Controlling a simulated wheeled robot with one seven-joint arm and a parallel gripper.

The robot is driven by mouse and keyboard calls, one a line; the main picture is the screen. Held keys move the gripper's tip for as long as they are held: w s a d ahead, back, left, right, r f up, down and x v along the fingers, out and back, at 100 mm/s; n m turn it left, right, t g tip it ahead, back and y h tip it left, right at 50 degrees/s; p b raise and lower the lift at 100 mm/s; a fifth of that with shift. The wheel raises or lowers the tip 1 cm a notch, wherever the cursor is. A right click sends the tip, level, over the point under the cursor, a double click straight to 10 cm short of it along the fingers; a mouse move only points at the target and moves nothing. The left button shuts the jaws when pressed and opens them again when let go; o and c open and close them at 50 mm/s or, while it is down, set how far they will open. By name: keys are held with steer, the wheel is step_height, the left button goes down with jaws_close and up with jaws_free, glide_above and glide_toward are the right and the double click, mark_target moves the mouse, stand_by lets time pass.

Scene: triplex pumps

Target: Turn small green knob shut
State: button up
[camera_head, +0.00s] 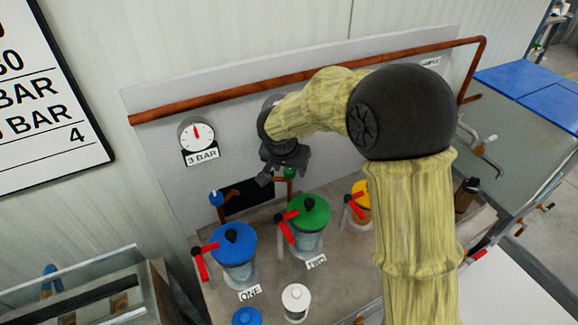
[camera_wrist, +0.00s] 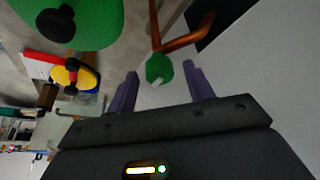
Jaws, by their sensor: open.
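The small green knob (camera_wrist: 159,68) sits on a copper pipe and shows in the wrist view just beyond my fingertips, centred in the gap between them. My gripper (camera_wrist: 163,80) is open, with one finger on each side of the knob's line and no visible contact. In the head view the small green knob (camera_head: 290,173) shows partly beside my gripper (camera_head: 279,180), which hangs above the green-lidded pump. My arm hides part of the panel behind.
The green-lidded pump (camera_head: 309,213), marked TWO, stands below the knob. The blue-lidded pump (camera_head: 233,244) stands left and a yellow-lidded pump (camera_head: 361,193) right. A gauge (camera_head: 196,133) labelled 3 BAR hangs on the panel. A copper pipe (camera_head: 215,97) runs along the top.

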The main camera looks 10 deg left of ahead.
steer(key=shift+c, duration=0.4)
steer(key=c, duration=0.9)
steer(key=shift+n, duration=0.4)
steer(key=n, duration=0.1)
steer(key=n+y+p, duration=0.1)
steer(key=n, duration=0.1)
steer(key=shift+d+r+y, duration=0.15)
steer(key=shift+r+y, duration=0.05)
steer(key=shift+y, duration=0.1)
steer(key=n+p, duration=0.2)
steer(key=n+y+p, duration=0.1)
steer(key=n+p, duration=0.1)
steer(key=shift+w+d+r+n+g+y+p, duration=0.1)
steer(key=shift+r+n+g+y+p, duration=0.05)
steer(key=shift+n+g+y+p, duration=0.15)
steer(key=n+p, duration=0.2)
steer(key=p, duration=0.1)
steer(key=n+g+y+p, duration=0.1)
steer(key=n+p, duration=0.2)
steer(key=p, duration=0.1)
steer(key=shift+w+n+g, duration=0.1)
steer(key=shift+n+g, duration=0.2)
steer(key=n+p, duration=0.2)
steer(key=n+g+y+p, duration=0.1)
steer(key=n, duration=0.1)
steer(key=shift+w+f+g+p, duration=0.1)
steer(key=shift+f+g+p, duration=0.1)
steer(key=shift+g+p, duration=0.15)
steer(key=shift+f, duration=0.1)
